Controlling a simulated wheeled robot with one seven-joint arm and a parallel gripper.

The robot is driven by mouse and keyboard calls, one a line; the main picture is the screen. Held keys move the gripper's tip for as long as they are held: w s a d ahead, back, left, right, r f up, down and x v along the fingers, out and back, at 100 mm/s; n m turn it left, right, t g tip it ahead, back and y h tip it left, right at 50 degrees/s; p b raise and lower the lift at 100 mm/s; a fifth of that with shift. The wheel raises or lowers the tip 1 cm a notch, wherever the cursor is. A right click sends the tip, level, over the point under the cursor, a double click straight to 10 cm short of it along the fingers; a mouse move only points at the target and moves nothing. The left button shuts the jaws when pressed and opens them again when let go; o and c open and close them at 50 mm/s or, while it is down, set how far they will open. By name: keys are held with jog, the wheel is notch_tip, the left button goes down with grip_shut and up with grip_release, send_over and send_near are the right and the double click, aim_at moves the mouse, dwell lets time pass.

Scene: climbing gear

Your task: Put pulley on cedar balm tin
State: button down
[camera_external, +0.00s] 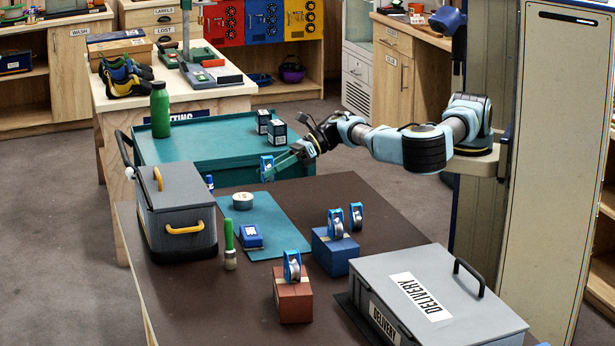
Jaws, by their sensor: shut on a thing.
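A small round tin (242,201), pale on top and likely the cedar balm tin, sits on the teal mat (264,218) on the dark table. My gripper (275,167) is shut on a blue pulley (266,170). It holds the pulley behind and to the right of the tin in the picture, apart from it. More blue and grey pulleys stand upright: one on a brown box (292,266), one on a blue box (335,224) and one (356,217) just beside or behind it.
A grey toolbox (178,210), a green-handled tool (229,245) and a small blue device (250,236) are near the tin. A grey delivery case (430,295) fills the front right. Behind is a teal cart (205,140) with a green bottle (160,110) and two dark boxes.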

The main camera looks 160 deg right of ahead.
aim_at(246, 196)
jog(key=s+d+r+m+g+h+b, duration=0.2)
jog(key=d+r+m+g+h, duration=0.15)
jog(key=d+m+g, duration=0.4)
jog(key=shift+m+g+h, duration=0.55)
jog(key=shift+m+g, duration=0.1)
jog(key=shift+g, duration=0.1)
jog(key=f, duration=0.3)
jog(key=s+d+f, duration=0.1)
jog(key=f, duration=0.3)
jog(key=d+f, duration=0.1)
jog(key=f, duration=0.3)
jog(key=shift+s+d, duration=0.15)
jog(key=shift+s, duration=0.2)
jog(key=shift+f, duration=0.15)
jog(key=shift+c, duration=1.3)
grip_release()
